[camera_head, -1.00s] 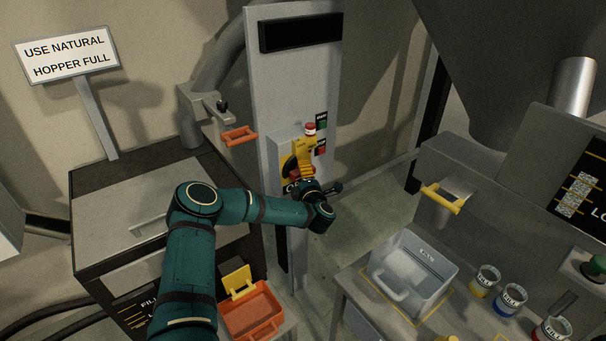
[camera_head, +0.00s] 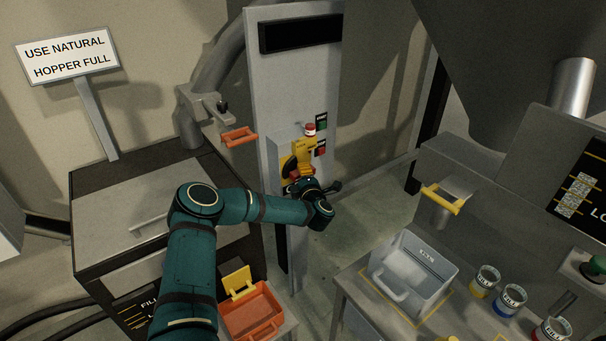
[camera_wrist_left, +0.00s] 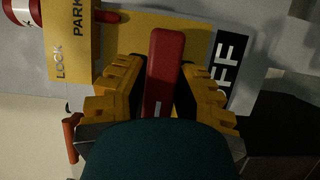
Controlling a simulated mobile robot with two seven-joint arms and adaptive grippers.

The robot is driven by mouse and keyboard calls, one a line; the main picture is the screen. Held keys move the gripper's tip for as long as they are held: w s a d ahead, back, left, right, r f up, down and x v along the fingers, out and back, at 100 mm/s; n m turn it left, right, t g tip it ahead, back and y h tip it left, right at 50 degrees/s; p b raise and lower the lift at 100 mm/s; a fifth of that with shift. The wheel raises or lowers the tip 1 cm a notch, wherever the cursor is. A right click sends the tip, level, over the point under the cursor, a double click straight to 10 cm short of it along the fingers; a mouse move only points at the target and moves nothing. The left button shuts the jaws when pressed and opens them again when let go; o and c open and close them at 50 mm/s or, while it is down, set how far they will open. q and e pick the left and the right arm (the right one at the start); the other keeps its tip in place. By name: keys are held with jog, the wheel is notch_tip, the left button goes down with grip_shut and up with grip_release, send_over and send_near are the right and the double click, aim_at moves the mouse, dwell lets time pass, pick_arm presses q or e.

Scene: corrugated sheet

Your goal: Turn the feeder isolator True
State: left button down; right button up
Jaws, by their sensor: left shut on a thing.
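The feeder isolator's red handle (camera_wrist_left: 165,70) stands between the two yellow fingers of my left gripper (camera_wrist_left: 160,88) in the left wrist view. The fingers are shut on it. Behind it is a yellow plate (camera_wrist_left: 203,42), and a black label with the letters "FF" shows at its side; the rest of the label is hidden. In the head view my left gripper (camera_head: 301,179) is at the grey cabinet's front, by the yellow plate (camera_head: 304,150) and a black dial part; my wrist covers much of the isolator. My right gripper is not in view.
An orange handle (camera_head: 239,137) sticks out left of the cabinet (camera_head: 268,90). A grey bin (camera_head: 412,275) and several cups stand on the right bench.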

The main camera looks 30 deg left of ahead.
pick_arm(q)
jog(key=shift+r, duration=0.15)
jog(key=m+p, duration=0.1)
jog(key=m+g+p, duration=0.1)
jog(key=m, duration=0.1)
jog(key=shift+w+r+h+p, duration=0.1)
jog(key=shift+r+h+p, duration=0.1)
jog(key=shift+h+p, duration=0.2)
jog(key=m+g+p, duration=0.2)
jog(key=m, duration=0.1)
jog(key=m+g+p, duration=0.2)
jog(key=m, duration=0.2)
jog(key=shift+a+f+m+g+p, duration=0.15)
jog(key=shift+m+g+p, duration=0.5)
jog(key=shift+m+g, duration=0.65)
jog(key=shift+m+y, duration=0.3)
jog(key=c, duration=0.7)
grip_release()
jog(key=shift+f, duration=0.15)
jog(key=shift+c, duration=0.2)
